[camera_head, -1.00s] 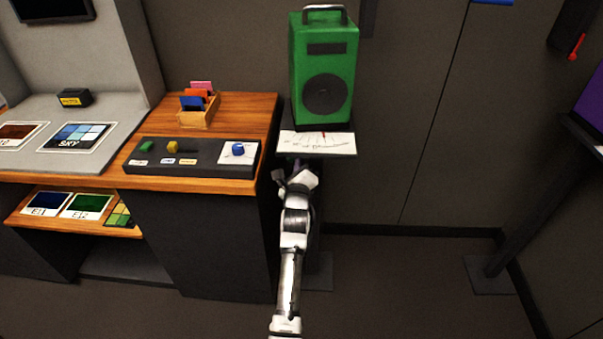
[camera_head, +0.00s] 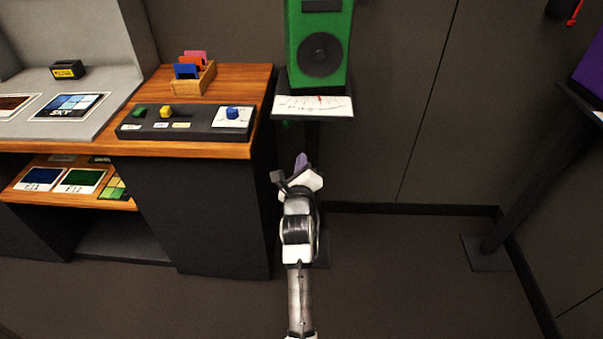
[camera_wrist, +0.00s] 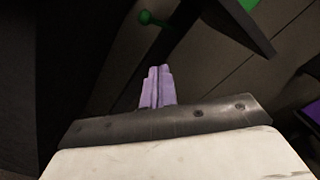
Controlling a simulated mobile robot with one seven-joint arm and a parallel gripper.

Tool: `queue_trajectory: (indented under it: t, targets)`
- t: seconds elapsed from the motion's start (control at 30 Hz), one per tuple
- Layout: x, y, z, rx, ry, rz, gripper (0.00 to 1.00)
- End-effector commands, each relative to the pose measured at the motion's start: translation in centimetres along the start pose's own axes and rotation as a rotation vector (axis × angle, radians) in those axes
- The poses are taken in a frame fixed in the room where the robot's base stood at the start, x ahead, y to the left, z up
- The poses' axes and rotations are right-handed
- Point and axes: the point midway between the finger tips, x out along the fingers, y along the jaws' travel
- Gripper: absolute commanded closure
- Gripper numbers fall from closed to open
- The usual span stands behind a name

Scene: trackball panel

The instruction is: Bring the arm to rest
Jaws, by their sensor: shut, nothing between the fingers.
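My gripper (camera_head: 301,160) has purple fingers, and in the wrist view the fingers (camera_wrist: 158,86) are together with nothing between them. In the head view my arm reaches up from the bottom centre. The gripper is in front of and below the white dial plate under the green box, apart from it. In the wrist view a small green knob (camera_wrist: 146,17) hangs beyond the fingertips, apart from them.
The green box with a round speaker (camera_head: 319,57) stands above the white dial plate (camera_head: 312,106). A wooden desk (camera_head: 215,150) with a dark panel of coloured knobs (camera_head: 186,124) is at the left. A dark stand (camera_head: 513,200) with a purple screen is at the right. Floor between is clear.

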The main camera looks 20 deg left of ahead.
Motion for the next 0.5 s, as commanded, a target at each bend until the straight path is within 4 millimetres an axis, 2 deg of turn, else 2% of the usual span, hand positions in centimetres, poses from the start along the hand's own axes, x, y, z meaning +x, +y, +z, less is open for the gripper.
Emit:
queue_trajectory:
  t: [0.13, 0.33, 0.43, 0.5]
  targets:
    - [-1.1, 0.1, -0.1, 0.0, 0.001, -0.001, 1.0]
    - [-1.4, 0.0, 0.0, 0.001, 0.001, 0.0, 1.0]
    - [-1.5, -0.3, 2.1, -0.045, -0.042, -0.013, 1.0]
    - [-1.8, -1.0, 5.1, -0.118, -0.104, -0.041, 1.0]
